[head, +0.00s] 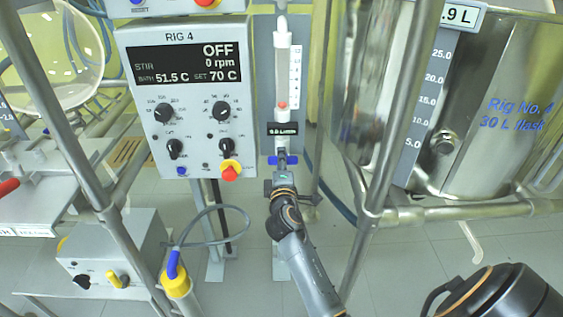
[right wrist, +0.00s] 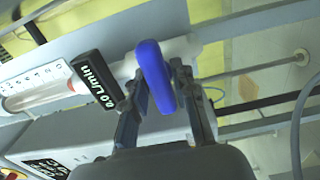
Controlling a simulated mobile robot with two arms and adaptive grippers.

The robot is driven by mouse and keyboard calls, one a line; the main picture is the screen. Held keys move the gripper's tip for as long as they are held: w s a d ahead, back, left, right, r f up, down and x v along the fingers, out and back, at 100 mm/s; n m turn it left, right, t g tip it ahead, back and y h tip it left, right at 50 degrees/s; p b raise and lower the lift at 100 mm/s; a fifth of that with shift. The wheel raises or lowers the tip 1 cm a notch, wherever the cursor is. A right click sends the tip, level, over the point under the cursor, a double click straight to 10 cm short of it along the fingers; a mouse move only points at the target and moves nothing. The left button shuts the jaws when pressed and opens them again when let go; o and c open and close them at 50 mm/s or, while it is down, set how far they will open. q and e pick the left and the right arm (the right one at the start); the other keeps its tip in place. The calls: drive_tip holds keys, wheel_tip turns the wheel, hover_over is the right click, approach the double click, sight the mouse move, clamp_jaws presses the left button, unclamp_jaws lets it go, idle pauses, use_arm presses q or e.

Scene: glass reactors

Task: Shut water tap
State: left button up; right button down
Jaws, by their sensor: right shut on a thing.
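The water tap has a blue handle (head: 272,160) below the flow meter (head: 282,65) on the grey panel. In the right wrist view the blue handle (right wrist: 155,78) stands between the two dark fingers of my right gripper (right wrist: 160,98). The right gripper (head: 283,162) is shut on the handle. The flow meter's black display (right wrist: 97,80) reads 0.0 L/min in the right wrist view, and its red float sits low in the tube in the head view. My left gripper is not in view.
The Rig 4 control box (head: 190,100) is left of the tap, with OFF and 0 rpm on its screen. A large steel vessel (head: 480,110) stands at the right behind metal frame poles. A small switch box (head: 112,255) is at lower left. Tiled floor shows below.

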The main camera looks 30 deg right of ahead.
drive_tip(key=shift+f, duration=0.1)
idle(0.4)
drive_tip(key=c, duration=1.2)
unclamp_jaws()
drive_tip(key=shift+s, duration=0.1)
drive_tip(key=v, duration=0.7)
drive_tip(key=shift+s+a, duration=0.1)
drive_tip(key=shift+s, duration=0.05)
